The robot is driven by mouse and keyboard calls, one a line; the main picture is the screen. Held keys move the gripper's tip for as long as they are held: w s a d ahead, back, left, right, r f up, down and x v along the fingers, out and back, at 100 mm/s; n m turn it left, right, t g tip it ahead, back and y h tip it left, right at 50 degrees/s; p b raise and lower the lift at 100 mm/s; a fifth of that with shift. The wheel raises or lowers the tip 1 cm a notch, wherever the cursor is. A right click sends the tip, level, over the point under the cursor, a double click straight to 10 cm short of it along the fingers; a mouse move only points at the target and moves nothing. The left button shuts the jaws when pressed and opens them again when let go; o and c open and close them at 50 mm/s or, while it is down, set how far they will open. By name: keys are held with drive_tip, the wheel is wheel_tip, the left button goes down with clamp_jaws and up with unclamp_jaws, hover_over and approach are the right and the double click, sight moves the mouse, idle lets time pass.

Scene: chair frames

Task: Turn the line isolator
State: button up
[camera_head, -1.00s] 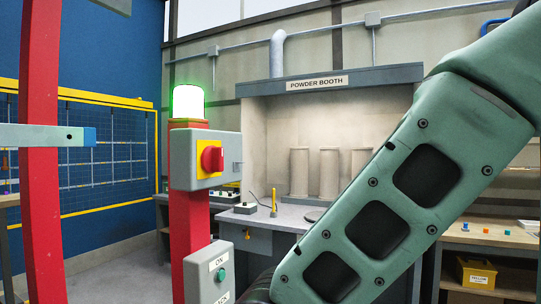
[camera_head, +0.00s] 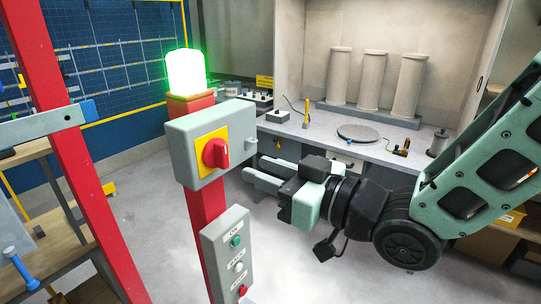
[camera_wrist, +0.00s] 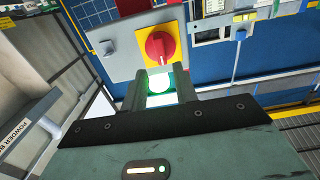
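The line isolator is a red rotary knob (camera_head: 215,153) on a yellow plate (camera_head: 206,140), on the front of a grey box (camera_head: 180,143). The box is fixed to a red post (camera_head: 207,215) below a lit green lamp (camera_head: 186,72). My gripper (camera_head: 254,169) is to the right of the box, its fingers pointing left, apart and empty. In the wrist view the knob (camera_wrist: 158,48) is ahead, just above the gap between my open fingertips (camera_wrist: 160,86). My gripper does not appear to touch the knob.
A grey push-button box (camera_head: 228,255) hangs lower on the post. A small grey tab (camera_head: 251,143) sticks out on the isolator box's right side. A second red post (camera_head: 75,150) stands left. The powder booth bench (camera_head: 310,130) is behind; open floor (camera_head: 165,225) lies between the posts.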

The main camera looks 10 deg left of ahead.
sight(226, 157)
drive_tip(key=x, duration=0.6)
drive_tip(key=shift+f, duration=0.2)
drive_tip(key=shift+x, duration=0.8)
drive_tip(key=shift+r, duration=0.15)
drive_tip(key=c, duration=0.6)
drive_tip(key=n, duration=0.4)
drive_tip(key=shift+s, duration=0.1)
drive_tip(key=n, duration=1.3)
drive_tip(key=shift+a, duration=0.1)
drive_tip(key=o, duration=0.5)
drive_tip(key=shift+n, duration=0.4)
drive_tip(key=shift+c, duration=0.2)
drive_tip(key=o, duration=0.4)
